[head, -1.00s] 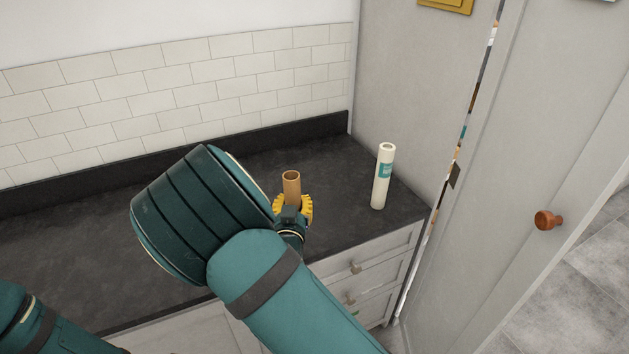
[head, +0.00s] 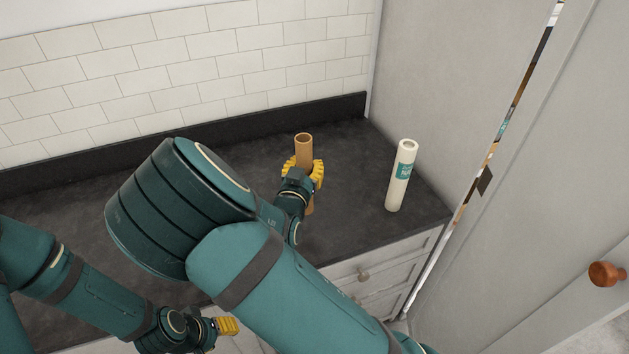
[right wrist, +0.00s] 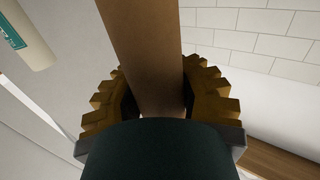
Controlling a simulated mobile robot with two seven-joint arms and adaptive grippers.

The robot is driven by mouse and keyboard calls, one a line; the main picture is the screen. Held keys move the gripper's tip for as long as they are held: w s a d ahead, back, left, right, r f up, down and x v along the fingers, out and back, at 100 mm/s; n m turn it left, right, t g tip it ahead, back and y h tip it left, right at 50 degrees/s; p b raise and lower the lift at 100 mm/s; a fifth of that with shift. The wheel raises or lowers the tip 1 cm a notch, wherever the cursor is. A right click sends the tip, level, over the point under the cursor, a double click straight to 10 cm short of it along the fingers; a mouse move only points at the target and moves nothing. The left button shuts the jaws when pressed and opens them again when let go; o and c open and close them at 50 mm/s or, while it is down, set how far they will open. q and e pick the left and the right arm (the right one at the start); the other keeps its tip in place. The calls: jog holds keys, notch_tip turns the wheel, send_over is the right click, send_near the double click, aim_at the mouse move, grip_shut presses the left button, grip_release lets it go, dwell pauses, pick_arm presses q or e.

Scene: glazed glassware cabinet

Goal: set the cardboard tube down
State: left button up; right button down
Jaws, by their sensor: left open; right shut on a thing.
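The brown cardboard tube (head: 304,146) is upright over the dark countertop, toward its right end. My right gripper (head: 303,169) is shut around the tube, with yellow fingers on both sides. The tube's lower end shows just below the gripper; I cannot tell whether it touches the counter. In the right wrist view the tube (right wrist: 143,50) runs between the two fingers. My left gripper (head: 228,326) is low in the head view, in front of the counter's front edge, open and empty.
A white tube with a teal label (head: 401,178) stands upright on the counter, right of the cardboard tube. A grey side panel (head: 440,90) rises behind it. The tiled wall (head: 200,75) is behind. Counter left of the tube is partly hidden by my arm.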

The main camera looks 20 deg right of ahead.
notch_tip(320, 180, down, 7)
jog(key=shift+w+f, duration=0.1)
jog(key=shift+f, duration=0.1)
jog(key=shift+r, duration=0.1)
jog(key=shift+f+b, duration=0.2)
jog(key=shift+b, duration=0.1)
jog(key=c, duration=0.7)
grip_release()
jog(key=shift+c, duration=0.2)
jog(key=shift+r, duration=0.15)
jog(key=shift+a+r, duration=0.1)
jog(key=v, duration=1.2)
jog(key=shift+b, duration=0.4)
